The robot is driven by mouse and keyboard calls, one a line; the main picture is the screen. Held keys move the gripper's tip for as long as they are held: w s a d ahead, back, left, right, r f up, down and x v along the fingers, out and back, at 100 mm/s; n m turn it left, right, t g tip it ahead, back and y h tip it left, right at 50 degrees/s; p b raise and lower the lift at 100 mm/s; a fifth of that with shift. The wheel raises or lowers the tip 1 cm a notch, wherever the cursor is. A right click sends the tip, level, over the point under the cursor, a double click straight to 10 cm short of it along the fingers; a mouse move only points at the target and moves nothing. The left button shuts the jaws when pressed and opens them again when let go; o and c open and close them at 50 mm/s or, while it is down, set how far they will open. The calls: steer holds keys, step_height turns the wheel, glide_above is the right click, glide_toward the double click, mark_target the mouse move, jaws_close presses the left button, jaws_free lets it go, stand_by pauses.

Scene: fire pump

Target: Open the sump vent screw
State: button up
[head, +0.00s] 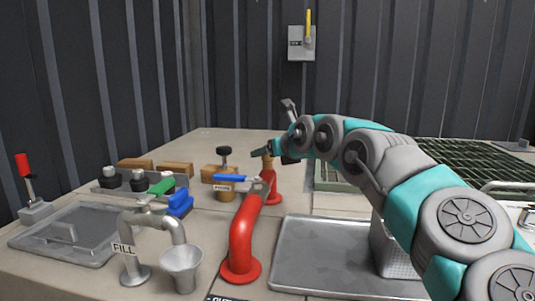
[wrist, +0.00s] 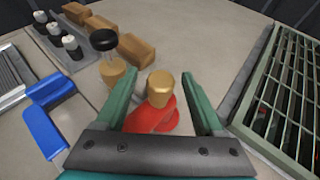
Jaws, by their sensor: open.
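A brass cap (wrist: 160,88) tops a red fitting (wrist: 154,118) in the wrist view; no label on it can be read, so I cannot confirm it is the sump vent screw. My gripper (wrist: 162,78) is open, with one teal finger on each side of the cap and a visible gap to each. In the head view my gripper (head: 275,135) is above and around the red fitting (head: 272,185), whose brass top (head: 268,163) is partly hidden. A black knob on a brass stem (head: 225,154) stands left of it; it also shows in the wrist view (wrist: 103,40).
A blue-handled valve (head: 236,178) sits on the red outlet pipe (head: 242,235) in front. A FILL tap (head: 150,220), a metal cup (head: 181,266), and wooden blocks (wrist: 136,49) stand left. A green grating (wrist: 285,90) lies right, and a grey tray (head: 310,255) in front.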

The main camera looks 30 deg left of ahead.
steer(key=b+v, duration=0.1)
steer(key=v, duration=0.5)
steer(key=shift+s+d+r, duration=0.2)
steer(key=shift+s+d, duration=0.05)
steer(key=shift+d, duration=0.05)
steer(key=shift+d, duration=0.1)
